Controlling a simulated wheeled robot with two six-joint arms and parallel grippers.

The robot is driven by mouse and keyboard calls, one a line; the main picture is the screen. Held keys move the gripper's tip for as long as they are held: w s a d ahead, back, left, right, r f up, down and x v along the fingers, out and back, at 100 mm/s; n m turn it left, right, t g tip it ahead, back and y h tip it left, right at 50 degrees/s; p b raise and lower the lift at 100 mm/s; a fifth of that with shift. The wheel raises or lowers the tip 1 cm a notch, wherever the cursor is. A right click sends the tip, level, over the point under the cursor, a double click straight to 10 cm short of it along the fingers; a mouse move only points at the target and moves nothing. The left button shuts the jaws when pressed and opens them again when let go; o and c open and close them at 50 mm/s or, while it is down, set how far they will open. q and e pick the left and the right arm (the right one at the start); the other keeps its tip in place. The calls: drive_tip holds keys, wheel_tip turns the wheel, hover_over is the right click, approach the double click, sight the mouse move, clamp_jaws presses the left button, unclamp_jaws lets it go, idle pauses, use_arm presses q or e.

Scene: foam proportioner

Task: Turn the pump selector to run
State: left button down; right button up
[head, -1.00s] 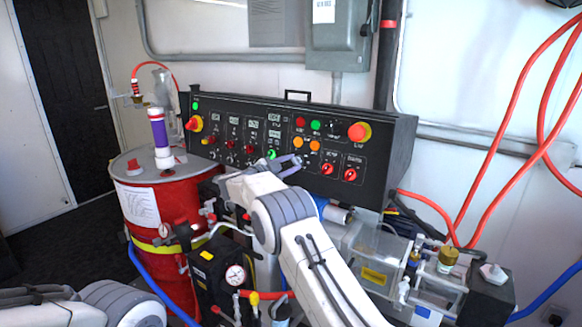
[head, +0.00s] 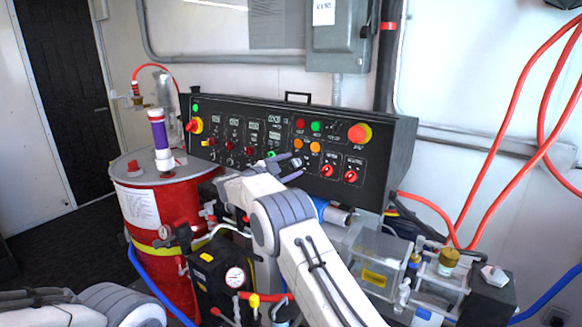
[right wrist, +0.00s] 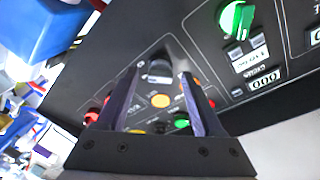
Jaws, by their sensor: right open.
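My right gripper (head: 291,167) is open in front of the black control panel (head: 225,103), left of the two red knobs. In the right wrist view its two dark fingers (right wrist: 161,74) stand on either side of a black selector knob (right wrist: 158,70) with a pale marking. The knob is between the fingertips, and I see no clear contact. Its label and setting cannot be read. In the head view my right gripper largely covers this part of the panel. My left gripper is out of view; only part of that arm shows at the bottom left.
A red drum (head: 185,200) stands left. Pump parts and a clear box (head: 375,258) sit below, with red hoses at right.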

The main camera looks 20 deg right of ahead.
drive_tip(key=b+v, duration=0.2)
drive_tip(key=v, duration=0.8)
